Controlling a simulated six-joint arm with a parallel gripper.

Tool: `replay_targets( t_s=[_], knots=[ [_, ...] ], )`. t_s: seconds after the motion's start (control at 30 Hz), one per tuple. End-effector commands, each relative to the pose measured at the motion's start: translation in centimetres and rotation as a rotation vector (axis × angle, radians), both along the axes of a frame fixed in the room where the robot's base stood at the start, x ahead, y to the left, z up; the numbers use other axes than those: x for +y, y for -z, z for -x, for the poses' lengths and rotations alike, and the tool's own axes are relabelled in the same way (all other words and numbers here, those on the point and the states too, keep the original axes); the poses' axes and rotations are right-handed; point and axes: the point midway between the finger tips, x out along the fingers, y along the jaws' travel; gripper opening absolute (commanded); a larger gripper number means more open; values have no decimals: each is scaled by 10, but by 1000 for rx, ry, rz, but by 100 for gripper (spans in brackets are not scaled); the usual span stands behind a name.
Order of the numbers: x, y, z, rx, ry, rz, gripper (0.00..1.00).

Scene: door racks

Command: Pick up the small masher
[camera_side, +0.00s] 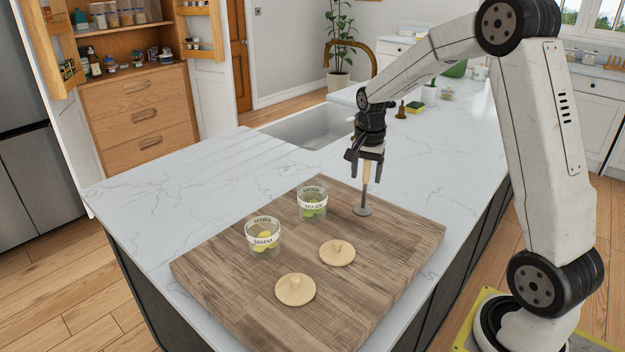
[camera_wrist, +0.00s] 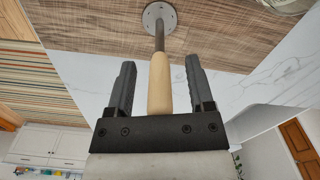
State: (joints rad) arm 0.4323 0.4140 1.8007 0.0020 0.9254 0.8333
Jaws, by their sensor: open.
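The small masher (camera_side: 365,190) stands upright on the wooden board, its round metal foot down and its light wooden handle up. In the wrist view its handle (camera_wrist: 160,85) lies between the two fingers, with a visible gap on each side. My gripper (camera_side: 366,158) is above the board and around the upper handle, with its fingers pointing down. It is open in the wrist view (camera_wrist: 158,80). The perforated metal foot (camera_wrist: 159,17) shows at the top of that view.
The wooden board (camera_side: 400,240) lies on a white marble counter (camera_side: 170,180). Two labelled glass jars (camera_side: 312,203) (camera_side: 263,237) and two round wooden lids (camera_side: 337,252) (camera_side: 295,289) are to the masher's left. A sink (camera_side: 310,127) is behind.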

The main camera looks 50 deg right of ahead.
Motion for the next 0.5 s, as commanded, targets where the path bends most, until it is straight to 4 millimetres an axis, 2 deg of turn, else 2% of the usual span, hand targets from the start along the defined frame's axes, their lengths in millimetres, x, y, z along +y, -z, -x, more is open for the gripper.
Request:
replay_targets(
  t_s=[0.13,0.17,0.3,0.37,0.5],
  knots=[
    [0,0,0,0,0,0,68],
    [0,0,0,0,0,0,62],
    [0,0,0,0,0,0,17],
    [0,0,0,0,0,0,0],
    [0,0,0,0,0,0,0]
  ],
)
